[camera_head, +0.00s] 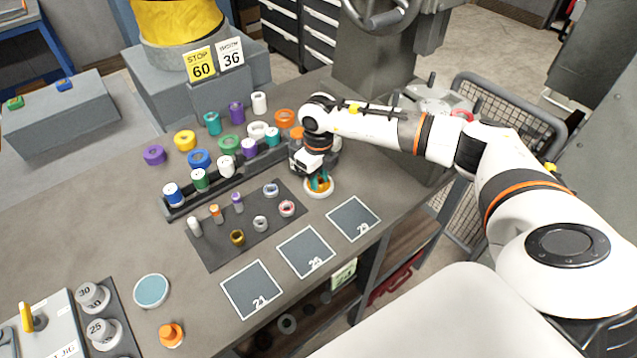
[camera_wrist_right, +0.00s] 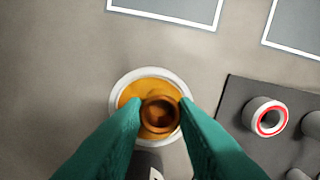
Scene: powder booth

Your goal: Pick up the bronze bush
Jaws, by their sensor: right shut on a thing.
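My right gripper (camera_head: 320,184) points down over a round white-rimmed dish with an orange inside (camera_head: 312,194). In the right wrist view its two teal fingers (camera_wrist_right: 160,117) are shut on the bronze bush (camera_wrist_right: 160,112), a brown ring with a dark hole. The bush is over the dish's orange middle (camera_wrist_right: 129,95); I cannot tell whether it touches it. The fingers mostly hide the bush in the head view. My left gripper is not in view.
A dark mat (camera_head: 212,252) holds several small rings and pegs, including a brass-coloured ring (camera_head: 237,237). Behind it is a black rack (camera_head: 180,211) with coloured bushes. Three numbered squares (camera_head: 306,251) lie in front. A teal dish (camera_head: 152,290) is at front left.

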